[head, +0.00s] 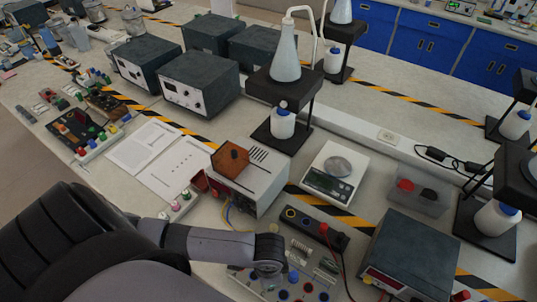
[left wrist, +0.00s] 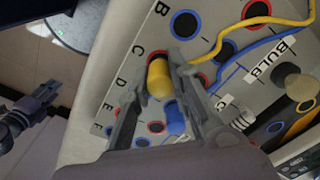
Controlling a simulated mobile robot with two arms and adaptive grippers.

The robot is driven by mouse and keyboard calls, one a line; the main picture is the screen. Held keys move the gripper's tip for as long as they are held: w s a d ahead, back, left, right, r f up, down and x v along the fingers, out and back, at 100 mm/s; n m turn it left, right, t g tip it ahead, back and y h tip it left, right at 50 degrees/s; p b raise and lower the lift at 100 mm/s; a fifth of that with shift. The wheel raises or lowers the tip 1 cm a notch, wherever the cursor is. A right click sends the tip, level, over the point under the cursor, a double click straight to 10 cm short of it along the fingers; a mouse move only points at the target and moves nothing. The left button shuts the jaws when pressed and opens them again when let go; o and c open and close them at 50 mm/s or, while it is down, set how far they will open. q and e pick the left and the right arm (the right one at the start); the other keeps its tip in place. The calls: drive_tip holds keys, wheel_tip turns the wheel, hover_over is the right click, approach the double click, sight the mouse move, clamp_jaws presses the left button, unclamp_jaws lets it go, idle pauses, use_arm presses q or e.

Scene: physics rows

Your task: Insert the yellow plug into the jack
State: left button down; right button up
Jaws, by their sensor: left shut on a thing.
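The yellow plug (left wrist: 159,80) sits between the fingertips of my left gripper (left wrist: 157,72), which is shut on it. The plug is over the grey jack board (left wrist: 205,18) by the letter C. Whether its tip is in a jack or above it is hidden. Ringed jacks show around, such as a blue-ringed one (left wrist: 185,23) and a red-ringed one (left wrist: 155,127). In the head view my left gripper (head: 268,270) covers the plug above the board (head: 240,281). A dark gripper, apparently my right (left wrist: 40,98), shows at the left wrist view's edge.
Yellow and blue cables (left wrist: 232,62) cross the board near a bulb (left wrist: 299,87). A power box (head: 262,190), a scale (head: 332,172) and a dark meter unit (head: 412,252) stand close around the board. Open papers (head: 175,166) lie to the left.

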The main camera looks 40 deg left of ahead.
use_arm(q)
drive_tip(key=shift+f, duration=0.65)
drive_tip(key=c, duration=1.4)
unclamp_jaws()
drive_tip(key=shift+o, duration=0.3)
drive_tip(key=o, duration=0.4)
drive_tip(key=shift+c, duration=0.2)
drive_tip(key=shift+r, duration=0.1)
